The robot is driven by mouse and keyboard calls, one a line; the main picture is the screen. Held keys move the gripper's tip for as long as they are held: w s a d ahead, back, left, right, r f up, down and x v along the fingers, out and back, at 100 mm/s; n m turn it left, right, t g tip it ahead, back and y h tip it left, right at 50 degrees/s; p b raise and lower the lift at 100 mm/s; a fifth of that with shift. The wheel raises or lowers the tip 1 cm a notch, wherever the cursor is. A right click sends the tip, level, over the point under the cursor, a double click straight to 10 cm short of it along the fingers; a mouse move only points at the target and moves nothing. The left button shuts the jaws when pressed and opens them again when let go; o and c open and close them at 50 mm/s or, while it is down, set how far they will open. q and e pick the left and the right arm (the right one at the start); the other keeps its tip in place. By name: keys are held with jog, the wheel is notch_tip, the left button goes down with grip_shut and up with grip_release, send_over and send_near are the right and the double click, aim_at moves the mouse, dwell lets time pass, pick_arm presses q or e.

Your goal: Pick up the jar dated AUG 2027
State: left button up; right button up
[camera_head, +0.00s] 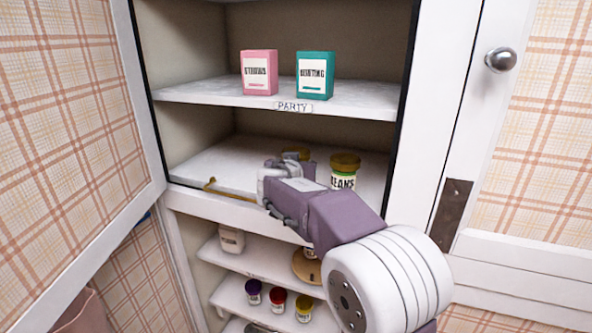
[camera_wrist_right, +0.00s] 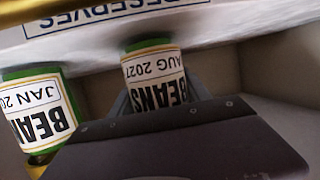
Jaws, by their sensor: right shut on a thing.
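The jar labelled BEANS, AUG 2027 (camera_wrist_right: 153,72) appears upside down in the right wrist view, with a white label and green at its end. My right gripper (camera_wrist_right: 160,100) is shut on it, a finger at each side. My left gripper is not in view.
The jars are in an open cupboard, on the shelf (camera_head: 215,165) below the one marked PARTY. Pink (camera_head: 259,72) and teal (camera_head: 315,75) boxes stand above. Lower shelves hold several small jars (camera_head: 277,302). A thin gold piece (camera_head: 228,192) lies along the shelf's front edge.

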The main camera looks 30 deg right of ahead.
notch_tip(320, 180, up, 7)
jog(key=shift+f+p, duration=0.15)
jog(key=shift+p, duration=0.15)
jog(key=s+a+b, duration=0.9)
jog(key=s+a, duration=0.2)
jog(key=s, duration=0.3)
jog(key=shift+r, duration=0.2)
jog(key=shift+s+f, duration=0.1)
jog(key=shift+f, duration=0.05)
